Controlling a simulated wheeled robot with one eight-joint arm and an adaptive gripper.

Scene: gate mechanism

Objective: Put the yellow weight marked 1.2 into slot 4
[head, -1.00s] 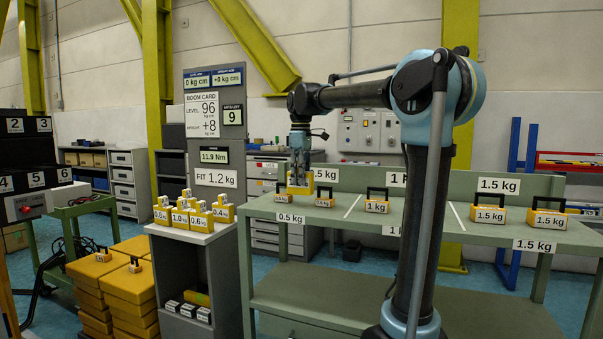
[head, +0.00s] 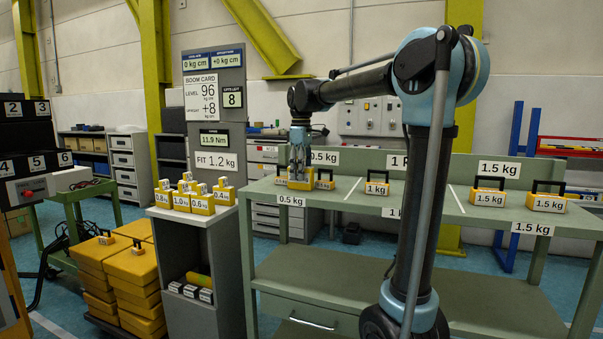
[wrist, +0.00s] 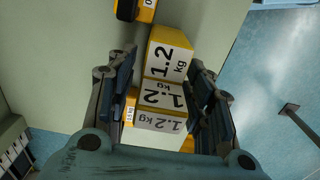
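The yellow weight marked 1.2 (wrist: 172,36) sits between the fingers of my gripper (wrist: 165,105) in the wrist view, with several 1.2 kg labels facing the camera. In the head view, my gripper (head: 299,163) is shut on the upper part of this weight (head: 300,184) at the left end of the green bench. I cannot tell whether its base touches the bench. Slot label 4 (head: 5,167) shows at the far left edge on a black rack, beside labels 5 and 6. The slot itself is mostly cut off.
Several yellow weights (head: 192,199) stand on a grey cabinet left of the bench. Small weights (head: 325,180) stand near my gripper on the green bench (head: 420,200). A board reads FIT 1.2 kg (head: 215,161).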

